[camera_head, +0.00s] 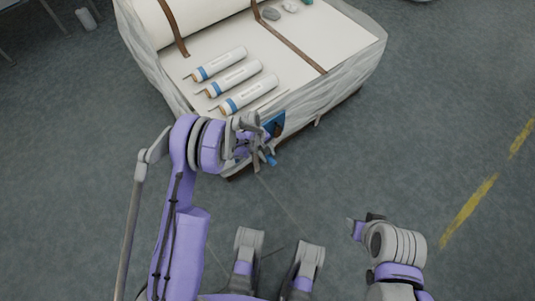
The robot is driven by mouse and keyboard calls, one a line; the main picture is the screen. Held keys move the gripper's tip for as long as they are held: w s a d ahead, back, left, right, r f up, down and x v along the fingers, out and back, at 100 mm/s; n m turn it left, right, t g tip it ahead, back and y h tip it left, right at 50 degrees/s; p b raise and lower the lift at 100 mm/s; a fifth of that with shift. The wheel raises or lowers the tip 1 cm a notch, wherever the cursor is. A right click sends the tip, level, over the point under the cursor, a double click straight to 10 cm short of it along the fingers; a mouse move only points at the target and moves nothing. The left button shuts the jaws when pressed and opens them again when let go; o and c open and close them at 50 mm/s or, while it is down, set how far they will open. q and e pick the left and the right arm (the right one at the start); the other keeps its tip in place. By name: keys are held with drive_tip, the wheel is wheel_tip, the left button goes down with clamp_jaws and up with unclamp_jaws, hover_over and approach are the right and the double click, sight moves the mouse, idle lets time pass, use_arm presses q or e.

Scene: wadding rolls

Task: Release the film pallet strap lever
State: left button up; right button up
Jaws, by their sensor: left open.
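A film-wrapped pallet (345,72) with a white top stands at the top centre. Brown straps (290,44) run over it. A blue part (273,124), perhaps the strap lever's fitting, shows at the pallet's near side, partly hidden by my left gripper. My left gripper (262,158) is open at the pallet's near edge, close to this blue part; whether it touches cannot be told. My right gripper (362,226) is low at the right, over the floor and away from the pallet; its fingers do not show clearly.
Several white tubes with blue bands (234,78) lie on the pallet top near its left edge. The grey floor at the right is clear, with a yellow dashed line (468,212).

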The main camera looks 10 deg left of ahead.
use_arm(q)
drive_tip(key=p+v, duration=0.2)
drive_tip(key=v, duration=0.8)
drive_tip(key=shift+r, duration=0.3)
drive_tip(key=shift+a, duration=0.1)
